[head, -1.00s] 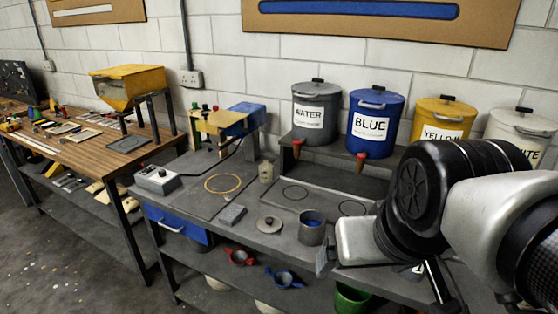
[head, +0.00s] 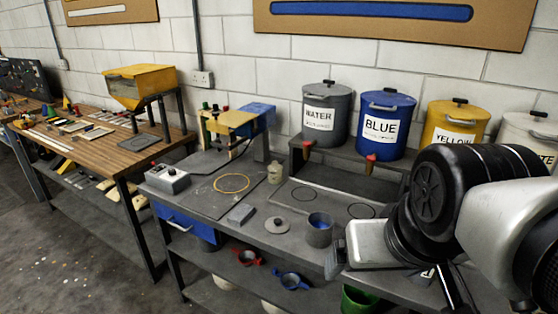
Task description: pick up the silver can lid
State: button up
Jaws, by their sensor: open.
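The silver can lid (head: 277,226) is a small round grey disc with a knob on top. It lies flat on the dark workbench (head: 215,195), just left of an open silver can (head: 318,231) with blue contents. My gripper (head: 334,262) is at the lower right of the head view, right of the can and apart from the lid. Its jaws are open, seen partly edge-on, and I see nothing between them.
A grey water bin (head: 325,115) and blue bin (head: 381,125) stand on a raised shelf behind. A control box (head: 167,180) sits at the left.

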aim_at(277, 225)
jog(key=i+j+z, duration=0.3)
jog(key=j, duration=0.35)
jog(key=i+j+z, duration=0.2)
jog(key=j, duration=0.2)
jog(key=i+j+z, duration=0.15)
jog(key=j, duration=0.2)
jog(key=i+j+z, duration=0.15)
jog(key=j, duration=0.25)
jog(key=j+z, duration=0.15)
jog(key=j, duration=0.25)
jog(key=i, duration=0.05)
